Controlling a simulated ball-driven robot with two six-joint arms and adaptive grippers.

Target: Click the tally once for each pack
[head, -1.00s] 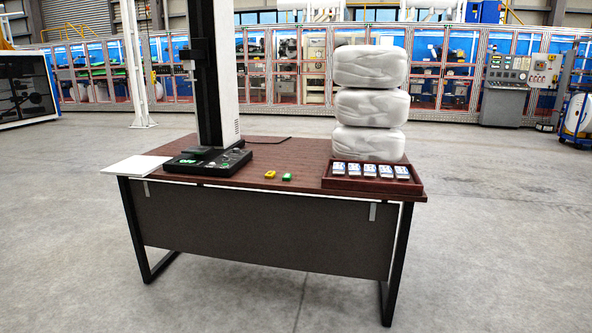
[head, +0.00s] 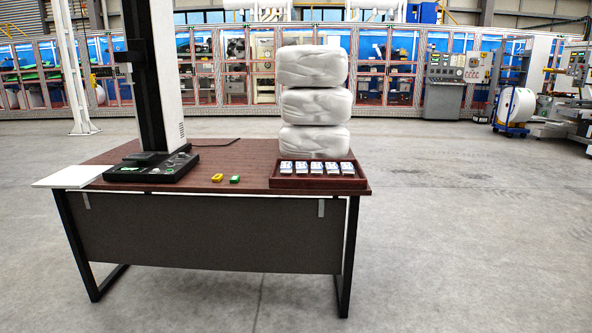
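A dark red-brown tray (head: 318,183) sits at the right end of the desk. In it stands a row of several small white-and-blue packs (head: 316,168). Three white wrapped bundles (head: 315,105) are stacked behind the tray. Neither of my grippers is in view.
The brown desk (head: 258,157) has dark legs and a front panel. A tall black-and-white column machine (head: 153,168) stands at its left on a black base. A white board (head: 72,176) juts from the left end. Open floor surrounds the desk.

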